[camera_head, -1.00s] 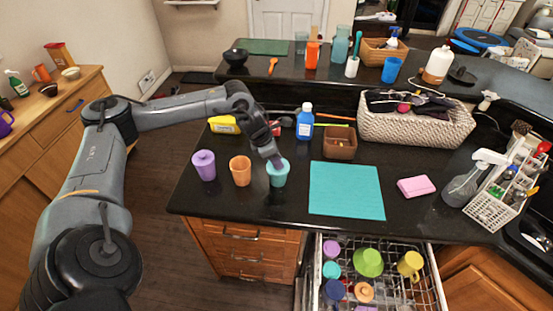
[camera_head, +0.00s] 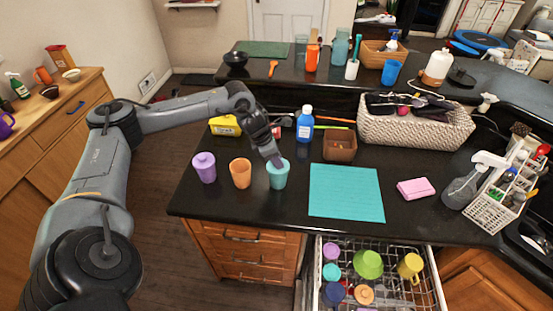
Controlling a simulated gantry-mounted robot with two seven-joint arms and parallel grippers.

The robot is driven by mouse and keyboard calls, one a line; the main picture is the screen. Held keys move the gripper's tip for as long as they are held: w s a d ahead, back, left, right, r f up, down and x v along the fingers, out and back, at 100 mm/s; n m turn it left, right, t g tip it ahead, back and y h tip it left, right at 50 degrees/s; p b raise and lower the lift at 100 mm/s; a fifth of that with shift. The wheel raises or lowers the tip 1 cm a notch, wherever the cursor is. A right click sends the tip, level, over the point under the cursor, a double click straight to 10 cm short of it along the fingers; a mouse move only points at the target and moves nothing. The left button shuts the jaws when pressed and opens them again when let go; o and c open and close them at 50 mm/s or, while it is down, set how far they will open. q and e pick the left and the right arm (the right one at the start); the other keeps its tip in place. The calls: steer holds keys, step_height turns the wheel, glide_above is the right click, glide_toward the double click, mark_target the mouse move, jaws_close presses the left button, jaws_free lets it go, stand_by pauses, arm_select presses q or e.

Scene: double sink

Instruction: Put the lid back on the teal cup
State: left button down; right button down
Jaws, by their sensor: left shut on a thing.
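The teal cup (camera_head: 278,180) stands upright on the black counter, right of an orange cup. My left gripper (camera_head: 276,161) reaches down to the cup's top from behind and is shut on what looks like the teal lid (camera_head: 284,165). The fingers hide much of the lid. It is at the cup's mouth; I cannot tell whether it is fully seated. My right gripper is not in view.
An orange cup (camera_head: 240,173) and a lidded purple cup (camera_head: 204,168) stand to the left. A teal mat (camera_head: 346,192) lies to the right. A blue bottle (camera_head: 304,126) and brown box (camera_head: 340,146) stand behind. An open dishwasher rack (camera_head: 400,296) is below the counter.

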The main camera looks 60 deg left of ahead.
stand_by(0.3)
arm_select(q)
steer(key=shift+c, duration=1.3)
jaws_free()
steer(key=shift+r+p, duration=0.6)
steer(key=shift+r, duration=0.05)
steer(key=shift+r+p, duration=2.4)
steer(key=shift+r, duration=0.45)
steer(key=shift+c, duration=0.3)
